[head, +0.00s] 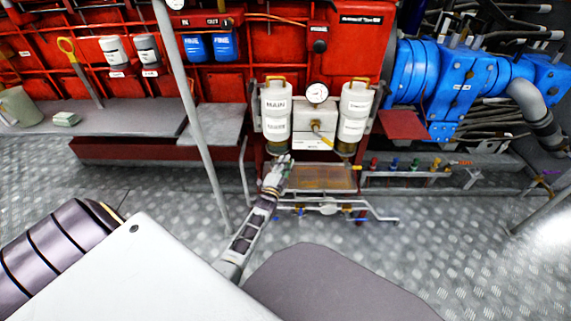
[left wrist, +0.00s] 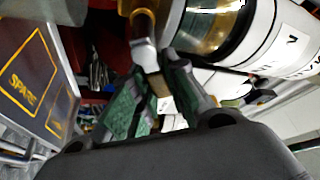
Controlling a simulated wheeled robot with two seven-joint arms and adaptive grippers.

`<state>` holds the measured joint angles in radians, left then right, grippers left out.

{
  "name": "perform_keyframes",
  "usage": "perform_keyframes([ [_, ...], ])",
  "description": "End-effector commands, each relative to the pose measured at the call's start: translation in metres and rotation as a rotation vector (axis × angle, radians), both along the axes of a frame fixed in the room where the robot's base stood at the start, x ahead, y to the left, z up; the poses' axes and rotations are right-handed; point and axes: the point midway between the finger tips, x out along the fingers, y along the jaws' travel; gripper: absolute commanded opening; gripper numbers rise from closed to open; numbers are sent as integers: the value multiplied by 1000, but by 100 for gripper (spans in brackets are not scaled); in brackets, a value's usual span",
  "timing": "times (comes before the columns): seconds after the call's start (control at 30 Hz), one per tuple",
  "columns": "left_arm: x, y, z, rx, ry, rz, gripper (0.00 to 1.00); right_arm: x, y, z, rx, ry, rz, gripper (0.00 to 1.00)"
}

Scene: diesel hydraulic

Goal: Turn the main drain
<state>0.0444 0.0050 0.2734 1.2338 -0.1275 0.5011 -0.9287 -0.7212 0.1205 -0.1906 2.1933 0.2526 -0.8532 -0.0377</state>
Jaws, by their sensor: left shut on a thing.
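The white canister labelled MAIN (head: 277,104) hangs on the left of the filter unit, with an amber bowl at its lower end. In the left wrist view this bowl (left wrist: 210,28) shows large at the top. My left gripper (head: 284,163) is just below it. In the left wrist view my left gripper (left wrist: 155,75) has its green-padded fingers around a small piece under an amber part. I take this piece as the main drain (left wrist: 145,55); the fingers are shut on it and partly hide it. The drain's turn angle cannot be told. My right gripper is not in view.
A second white canister (head: 354,112) stands right of the gauge (head: 317,93). A tray (head: 325,178) and pipes with a valve (head: 328,209) lie below. A grey pole (head: 190,105) stands left of my arm. A box marked SPARE (left wrist: 30,75) is at the left wrist view's left.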

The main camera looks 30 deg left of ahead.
Motion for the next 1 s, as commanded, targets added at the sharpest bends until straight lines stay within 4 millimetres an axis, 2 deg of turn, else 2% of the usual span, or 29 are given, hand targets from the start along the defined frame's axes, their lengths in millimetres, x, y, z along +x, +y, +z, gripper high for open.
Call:
perform_keyframes([
  [0.03, -1, 0, -2, 0, 2, 0, 0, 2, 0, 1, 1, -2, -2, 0],
  [0.07, -1, 0, -2, 0, 2, 0, 19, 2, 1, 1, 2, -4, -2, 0],
  [0.2, 0, 0, -1, 0, 2, 0, 37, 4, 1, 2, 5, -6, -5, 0],
  [0.67, -2, -1, -1, 1, 1, 0, 38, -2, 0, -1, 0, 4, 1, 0],
  [1.0, -23, -5, -6, 1, 2, 0, 38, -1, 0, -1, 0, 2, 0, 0],
])
